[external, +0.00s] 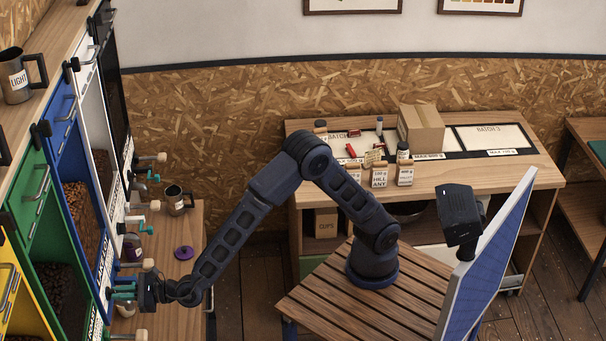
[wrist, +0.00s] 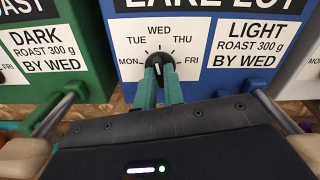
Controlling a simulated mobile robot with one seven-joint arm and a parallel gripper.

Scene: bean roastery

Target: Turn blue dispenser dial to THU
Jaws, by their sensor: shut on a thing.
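The blue dispenser (external: 72,153) stands in the row at the left in the external view; its lower front (wrist: 118,82) fills the middle of the wrist view. Its black dial (wrist: 159,58) sits on a white label reading MON, TUE, WED, THU and FRI, with THU at upper right. My gripper (wrist: 160,74) is shut on the dial, one teal finger on each side. The fingers partly hide the knob, and I cannot tell surely which day its pointer marks. In the external view my gripper (external: 124,291) is at the dispenser front, and the dial is hidden.
A green dispenser (wrist: 62,52) is to the left and a white one (wrist: 300,78) to the right. Handles stick out from the fronts on both sides of my gripper. A dark mug (external: 178,201) and a purple lid (external: 184,253) are on the nearby counter (external: 184,290).

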